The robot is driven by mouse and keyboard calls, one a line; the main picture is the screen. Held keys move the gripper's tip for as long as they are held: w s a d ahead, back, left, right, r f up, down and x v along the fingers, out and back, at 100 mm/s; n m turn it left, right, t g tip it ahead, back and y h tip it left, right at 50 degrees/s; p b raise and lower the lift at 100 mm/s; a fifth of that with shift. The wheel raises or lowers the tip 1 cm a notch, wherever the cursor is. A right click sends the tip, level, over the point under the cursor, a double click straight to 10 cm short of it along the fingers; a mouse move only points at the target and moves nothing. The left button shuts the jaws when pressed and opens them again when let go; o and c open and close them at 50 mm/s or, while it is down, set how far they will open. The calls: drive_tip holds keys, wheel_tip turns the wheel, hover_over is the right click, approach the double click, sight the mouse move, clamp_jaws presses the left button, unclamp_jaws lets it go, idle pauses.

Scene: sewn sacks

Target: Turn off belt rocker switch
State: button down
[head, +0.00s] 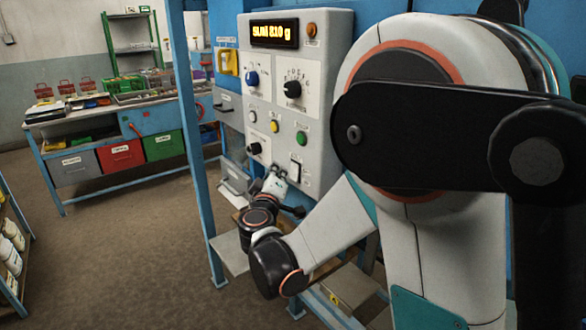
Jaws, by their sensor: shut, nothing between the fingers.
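The grey control panel (330,40) stands in the middle of the head view. A small pale rocker switch (294,171) sits low on its face, right of a black knob and below the green button; its label is too small to read. I cannot tell which way the rocker is tipped. My gripper (278,172) is shut and empty, just left of and below the rocker, close to the panel face. I cannot tell whether it touches the panel. My wrist and forearm hide what lies below.
The panel also carries a lit display (274,33), a large black knob (292,89), a blue knob (252,78) and a green button (302,138). A blue post (188,120) rises just left of the panel. A workbench with bins (120,156) stands farther left, with open floor between.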

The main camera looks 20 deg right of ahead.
drive_tip(key=a, duration=0.1)
drive_tip(key=s+a, duration=0.1)
drive_tip(key=a, duration=0.2)
drive_tip(key=shift+s+f+b, duration=0.15)
drive_tip(key=shift+f+b, duration=0.15)
